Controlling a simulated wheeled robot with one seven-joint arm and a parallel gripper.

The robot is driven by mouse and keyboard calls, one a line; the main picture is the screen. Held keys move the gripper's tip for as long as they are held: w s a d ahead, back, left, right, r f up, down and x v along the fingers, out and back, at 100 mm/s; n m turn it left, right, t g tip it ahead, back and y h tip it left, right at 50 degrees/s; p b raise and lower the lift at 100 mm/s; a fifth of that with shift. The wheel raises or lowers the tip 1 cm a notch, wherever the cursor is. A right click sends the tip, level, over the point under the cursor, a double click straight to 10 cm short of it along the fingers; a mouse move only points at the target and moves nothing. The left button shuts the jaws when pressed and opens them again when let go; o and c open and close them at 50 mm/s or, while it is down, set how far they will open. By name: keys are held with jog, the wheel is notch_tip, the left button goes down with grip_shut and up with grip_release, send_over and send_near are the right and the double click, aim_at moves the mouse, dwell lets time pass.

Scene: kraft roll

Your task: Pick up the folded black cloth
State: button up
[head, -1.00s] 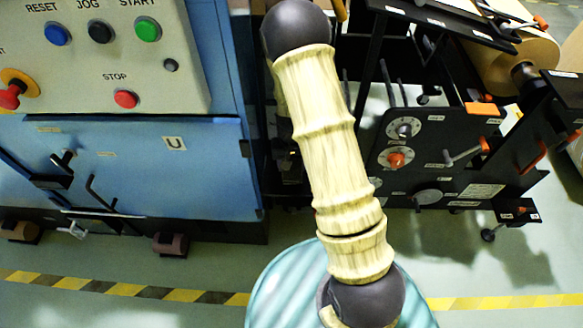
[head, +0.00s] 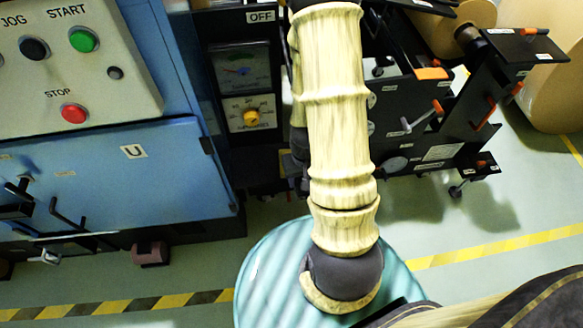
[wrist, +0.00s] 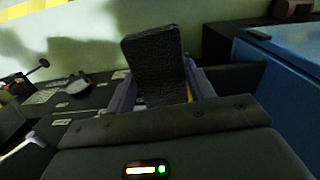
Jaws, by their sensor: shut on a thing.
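The folded black cloth (wrist: 153,58) shows in the wrist view as a dark, textured piece standing up beyond my gripper. My gripper (wrist: 162,92) is shut on it, with a purple-grey finger on each side. The lower part of the cloth is hidden between the fingers and behind the gripper body. In the head view my arm crosses the middle of the picture; the gripper and cloth do not show there.
A blue machine (head: 100,175) with a button panel (head: 75,60) stands at left. A black machine (head: 430,120) with levers and brown rolls (head: 455,25) stands at right. A ribbed teal round top (head: 262,280) lies beneath my arm. Yellow floor tape (head: 490,248) crosses open floor.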

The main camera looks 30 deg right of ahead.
jog(key=shift+s+d+r+p, duration=0.1)
jog(key=shift+d+r+p, duration=0.2)
jog(key=shift+p, duration=0.8)
jog(key=p, duration=0.3)
jog(key=shift+s+d+r+p, duration=0.1)
jog(key=shift+s+d+p, duration=0.05)
jog(key=shift+s+p, duration=0.25)
jog(key=s+p, duration=0.1)
jog(key=p, duration=0.2)
jog(key=shift+s+f+p, duration=0.15)
jog(key=shift+f+p, duration=0.15)
jog(key=shift+f, duration=0.05)
jog(key=shift+o, duration=0.5)
